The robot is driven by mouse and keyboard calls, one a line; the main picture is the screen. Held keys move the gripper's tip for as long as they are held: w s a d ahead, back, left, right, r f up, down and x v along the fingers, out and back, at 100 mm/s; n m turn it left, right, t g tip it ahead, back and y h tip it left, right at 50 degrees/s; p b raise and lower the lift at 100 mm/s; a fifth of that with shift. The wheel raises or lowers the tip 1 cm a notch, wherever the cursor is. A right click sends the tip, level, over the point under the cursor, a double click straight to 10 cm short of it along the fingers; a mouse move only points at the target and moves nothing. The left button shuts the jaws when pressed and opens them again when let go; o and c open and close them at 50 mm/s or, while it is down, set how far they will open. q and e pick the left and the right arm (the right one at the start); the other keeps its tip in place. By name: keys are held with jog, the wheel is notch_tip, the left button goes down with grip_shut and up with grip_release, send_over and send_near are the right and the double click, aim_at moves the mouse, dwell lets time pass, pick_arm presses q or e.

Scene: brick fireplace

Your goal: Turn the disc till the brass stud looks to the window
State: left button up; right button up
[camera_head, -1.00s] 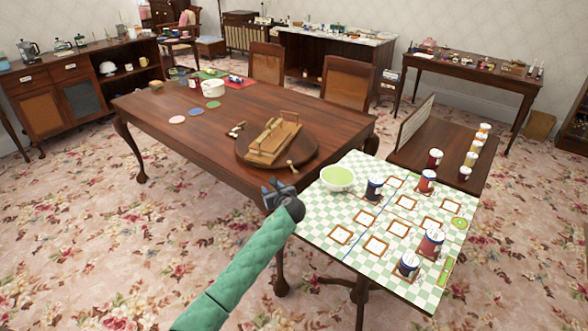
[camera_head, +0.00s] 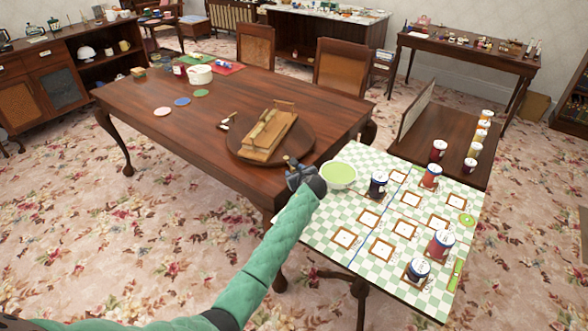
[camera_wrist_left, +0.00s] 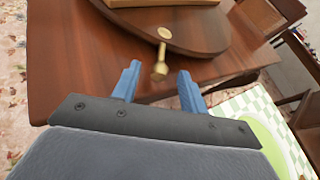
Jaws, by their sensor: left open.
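The round dark wooden disc (camera_head: 240,146) lies on the dining table near its front right corner. A pale wooden frame (camera_head: 268,134) rests on top of it. In the left wrist view the brass stud (camera_wrist_left: 160,70) sticks out from the disc's rim (camera_wrist_left: 190,42), pointing at my gripper. In the head view my left gripper hides it. My left gripper (camera_head: 297,174) is open at the table's edge. Its two blue fingers (camera_wrist_left: 160,84) stand either side of the stud's end, with gaps showing. My right gripper is out of view. No window shows.
A checked table (camera_head: 330,222) with a green bowl (camera_head: 339,174), cans and small frames stands close to the right of my left arm. The dining table (camera_head: 150,120) holds coloured coasters and a white pot (camera_head: 199,75). Chairs stand behind it.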

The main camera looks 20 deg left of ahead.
pick_arm(q)
jog(key=shift+x, duration=0.8)
jog(key=shift+c, duration=0.2)
grip_shut()
